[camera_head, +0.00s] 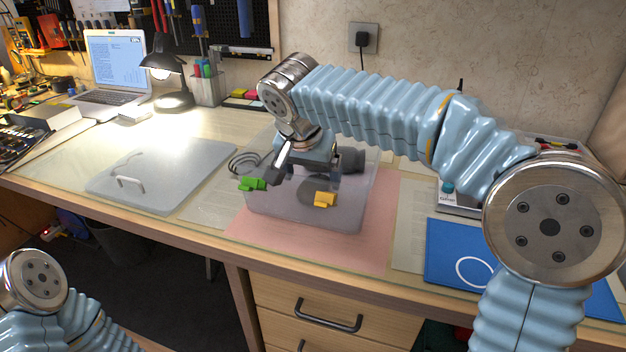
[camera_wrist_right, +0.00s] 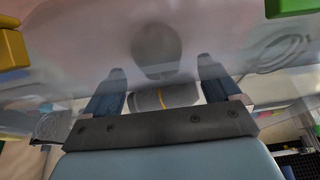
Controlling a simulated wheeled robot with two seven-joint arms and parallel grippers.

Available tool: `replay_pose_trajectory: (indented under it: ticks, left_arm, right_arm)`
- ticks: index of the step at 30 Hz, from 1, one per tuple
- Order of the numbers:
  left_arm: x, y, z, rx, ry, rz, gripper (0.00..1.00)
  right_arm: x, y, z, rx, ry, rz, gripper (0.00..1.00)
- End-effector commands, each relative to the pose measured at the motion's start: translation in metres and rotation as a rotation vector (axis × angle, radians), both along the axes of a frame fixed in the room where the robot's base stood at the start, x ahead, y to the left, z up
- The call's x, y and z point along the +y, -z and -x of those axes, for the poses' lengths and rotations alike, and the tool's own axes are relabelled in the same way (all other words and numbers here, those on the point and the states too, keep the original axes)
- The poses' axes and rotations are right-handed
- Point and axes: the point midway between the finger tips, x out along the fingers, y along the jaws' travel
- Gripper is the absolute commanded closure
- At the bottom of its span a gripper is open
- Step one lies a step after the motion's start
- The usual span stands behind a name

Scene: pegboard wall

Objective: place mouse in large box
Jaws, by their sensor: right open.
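The large box (camera_head: 348,212) is a see-through tub with a green latch (camera_head: 252,184) and a yellow latch (camera_head: 325,199), standing on a pink mat. The mouse looks to be the dark, rounded shape (camera_head: 316,184) low inside the box. In the right wrist view the mouse (camera_wrist_right: 157,48) lies just beyond the fingertips, blurred by the clear plastic. My right gripper (camera_head: 308,167) hangs over the box. Its fingers are apart and nothing shows clasped between them in the right wrist view (camera_wrist_right: 162,72). My left gripper is out of view.
A clear lid with a white handle (camera_head: 131,182) lies on the desk to the left. A dark cylindrical thing (camera_head: 351,159) shows beside the gripper at the box's back. A lamp (camera_head: 170,75) and laptop (camera_head: 117,62) stand at the back left. A blue folder (camera_head: 449,252) lies right.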

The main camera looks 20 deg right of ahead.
Motion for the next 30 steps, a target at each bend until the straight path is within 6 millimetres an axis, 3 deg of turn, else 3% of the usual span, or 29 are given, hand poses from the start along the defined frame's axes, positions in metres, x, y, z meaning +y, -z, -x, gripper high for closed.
replay_pose_trajectory:
  ticks: [6,12,30]
  left_arm:
    - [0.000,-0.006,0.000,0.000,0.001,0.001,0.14]
    - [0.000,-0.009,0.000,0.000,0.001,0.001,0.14]
    - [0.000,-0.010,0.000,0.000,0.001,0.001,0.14]
  right_arm:
    - [0.012,-0.050,0.016,-0.004,-0.002,-0.002,0.10]
    - [0.018,-0.076,0.026,-0.001,0.000,0.000,0.10]
    - [0.019,-0.082,0.028,0.000,0.000,0.000,0.10]
